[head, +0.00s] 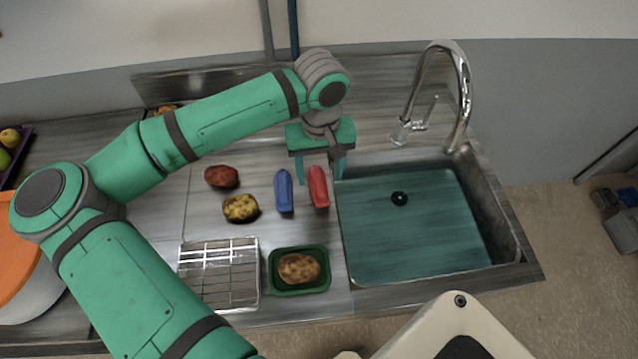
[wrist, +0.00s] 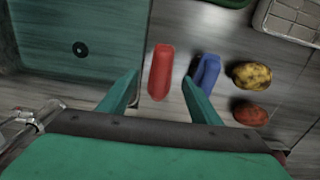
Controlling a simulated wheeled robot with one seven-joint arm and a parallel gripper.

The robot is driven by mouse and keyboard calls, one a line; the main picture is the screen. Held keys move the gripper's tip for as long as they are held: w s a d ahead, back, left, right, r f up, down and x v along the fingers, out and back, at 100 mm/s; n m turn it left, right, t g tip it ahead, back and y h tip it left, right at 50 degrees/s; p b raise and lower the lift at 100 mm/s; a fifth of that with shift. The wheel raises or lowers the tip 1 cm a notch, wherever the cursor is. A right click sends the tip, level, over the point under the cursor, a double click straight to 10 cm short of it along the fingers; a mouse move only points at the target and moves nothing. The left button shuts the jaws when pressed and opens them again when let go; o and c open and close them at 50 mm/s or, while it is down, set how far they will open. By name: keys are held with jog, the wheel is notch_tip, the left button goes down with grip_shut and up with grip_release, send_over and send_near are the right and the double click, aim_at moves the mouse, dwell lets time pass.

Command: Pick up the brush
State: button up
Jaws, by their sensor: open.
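Two elongated objects lie side by side on the counter left of the sink, one red (head: 318,190) and one blue (head: 284,192). I cannot tell from their shapes which is the brush. My gripper (head: 319,174) is open and empty, pointing down near the far end of the red object. In the wrist view, the red object (wrist: 160,72) lies between the spread fingers of my gripper (wrist: 160,78), with no visible contact. The blue object (wrist: 206,72) lies by the right finger, which partly covers it.
The sink basin (head: 410,235) and tall faucet (head: 462,85) are on the right. A reddish potato (head: 221,176) and a yellow potato (head: 240,208) lie left of the blue object. A wire rack (head: 218,270) and green tray (head: 299,290) holding a potato (head: 299,268) stand nearer.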

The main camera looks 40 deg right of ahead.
aim_at(318, 179)
jog(key=shift+w+f, duration=0.25)
jog(key=shift+f, duration=0.95)
jog(key=shift+w+f, duration=0.2)
jog(key=shift+f, duration=0.95)
jog(key=shift+w, duration=0.1)
jog(key=c, duration=1.2)
jog(key=shift+d, duration=0.2)
jog(key=shift+c, duration=0.5)
jog(key=shift+a+r, duration=0.1)
jog(key=shift+a, duration=0.1)
jog(key=shift+r, duration=0.55)
jog(key=s+r, duration=0.1)
jog(key=r, duration=0.1)
jog(key=s+r, duration=0.2)
jog(key=r, duration=0.1)
jog(key=s+a+r, duration=0.1)
jog(key=r, duration=0.1)
jog(key=shift+s+a+r, duration=0.1)
jog(key=shift+s+r, duration=0.1)
jog(key=shift+s, duration=0.2)
jog(key=s+a+r, duration=0.3)
jog(key=s+r, duration=0.1)
jog(key=s, duration=0.4)
jog(key=shift+s+r, duration=0.15)
jog(key=shift+s, duration=0.25)
